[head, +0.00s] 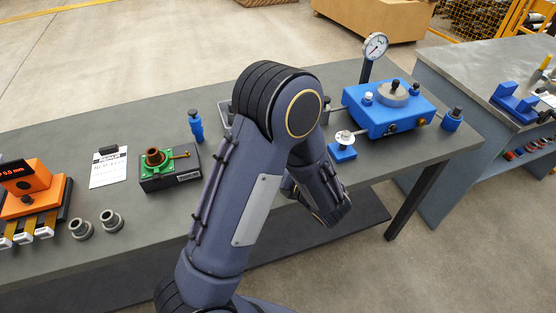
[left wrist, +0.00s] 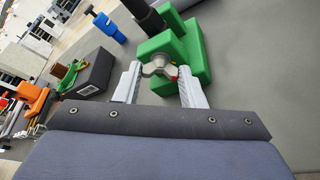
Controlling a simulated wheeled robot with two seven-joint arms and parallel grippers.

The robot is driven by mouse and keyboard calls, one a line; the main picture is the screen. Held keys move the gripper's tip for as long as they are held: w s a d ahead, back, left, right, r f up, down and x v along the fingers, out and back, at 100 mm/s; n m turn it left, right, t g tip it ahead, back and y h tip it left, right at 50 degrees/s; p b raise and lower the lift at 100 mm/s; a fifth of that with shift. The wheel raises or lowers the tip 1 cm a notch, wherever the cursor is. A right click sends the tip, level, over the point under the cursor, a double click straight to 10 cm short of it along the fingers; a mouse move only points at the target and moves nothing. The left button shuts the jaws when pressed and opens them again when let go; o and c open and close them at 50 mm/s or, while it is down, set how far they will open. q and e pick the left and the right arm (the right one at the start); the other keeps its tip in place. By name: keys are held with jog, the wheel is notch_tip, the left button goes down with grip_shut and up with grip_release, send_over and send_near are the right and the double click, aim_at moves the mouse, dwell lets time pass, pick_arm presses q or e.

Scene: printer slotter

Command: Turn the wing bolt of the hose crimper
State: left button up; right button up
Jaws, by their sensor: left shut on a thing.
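In the left wrist view, a green block-shaped body (left wrist: 203,48) with a black cylindrical bar stands on the grey table; I take it to be the hose crimper. A silver wing bolt (left wrist: 157,68) with a small red mark sits at its near side. My left gripper (left wrist: 160,76) has its two pale fingers on either side of the wing bolt and is shut on it. In the head view my bent arm covers the middle of the table, so the crimper, the bolt and the left gripper are hidden there. My right gripper is in neither view.
Left of the arm are a blue cylinder (head: 195,127), a black box (head: 171,178) with a green fixture, a clipboard (head: 108,168), two metal rings and an orange device (head: 39,185). At right are a blue gauge unit (head: 372,121) and a second bench (head: 470,65).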

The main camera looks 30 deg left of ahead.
pick_arm(q)
jog(key=shift+m+y+p, duration=0.4)
jog(key=shift+m+p, duration=0.4)
jog(key=shift+m, duration=0.1)
jog(key=shift+f+g, duration=0.1)
jog(key=shift+g, duration=0.2)
jog(key=o, duration=0.7)
jog(key=shift+d, duration=0.1)
